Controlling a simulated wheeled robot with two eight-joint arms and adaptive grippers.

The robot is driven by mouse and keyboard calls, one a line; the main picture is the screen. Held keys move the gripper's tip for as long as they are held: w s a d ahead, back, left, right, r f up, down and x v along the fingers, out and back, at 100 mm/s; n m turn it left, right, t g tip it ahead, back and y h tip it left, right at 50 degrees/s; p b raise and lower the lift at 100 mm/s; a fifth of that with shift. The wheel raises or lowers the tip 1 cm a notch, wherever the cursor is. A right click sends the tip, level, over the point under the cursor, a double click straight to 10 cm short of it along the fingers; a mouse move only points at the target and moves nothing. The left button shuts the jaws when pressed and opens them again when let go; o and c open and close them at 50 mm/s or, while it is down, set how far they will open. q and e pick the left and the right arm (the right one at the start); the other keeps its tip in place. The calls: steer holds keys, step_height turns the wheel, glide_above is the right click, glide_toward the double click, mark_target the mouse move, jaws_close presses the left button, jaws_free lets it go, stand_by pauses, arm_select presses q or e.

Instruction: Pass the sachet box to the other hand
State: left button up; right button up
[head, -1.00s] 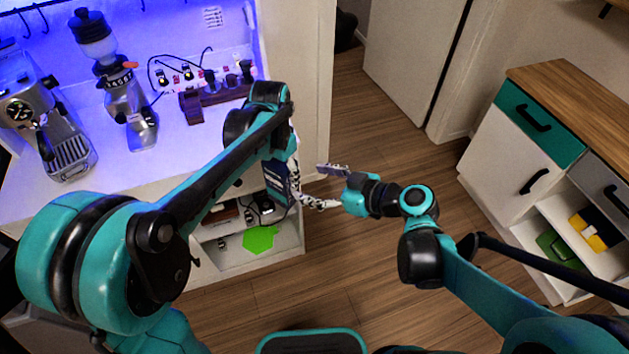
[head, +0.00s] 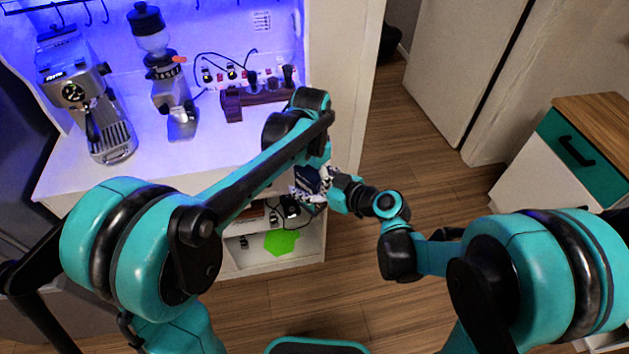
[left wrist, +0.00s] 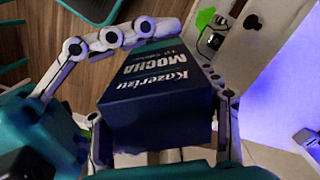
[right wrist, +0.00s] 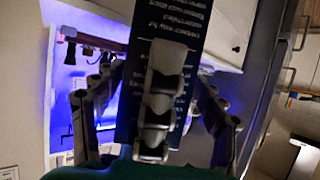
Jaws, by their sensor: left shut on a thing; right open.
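The sachet box is dark blue with white "Kazerizu MOCHA" lettering, large in the left wrist view (left wrist: 155,100). My left gripper (left wrist: 162,108) is shut on it, with fingers along its sides. In the head view the box (head: 306,178) is small and partly hidden by my grippers, in front of the cabinet. My right gripper (right wrist: 155,105) is open, its fingers on either side of the box (right wrist: 178,20) in the right wrist view. A left gripper finger lies across the box face there. I cannot tell whether the right fingers touch the box.
An espresso machine (head: 88,100), a grinder (head: 170,85) and a dark wooden stand (head: 258,100) are on the white counter (head: 120,175). Below, a green piece (head: 281,242) lies on a shelf. Wooden floor (head: 420,150) is open to the right, before a drawer cabinet (head: 530,190).

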steer(key=c, duration=1.4)
arm_select(q)
steer(key=o, duration=1.3)
steer(key=shift+d, duration=0.1)
arm_select(e)
steer(key=shift+o, duration=0.2)
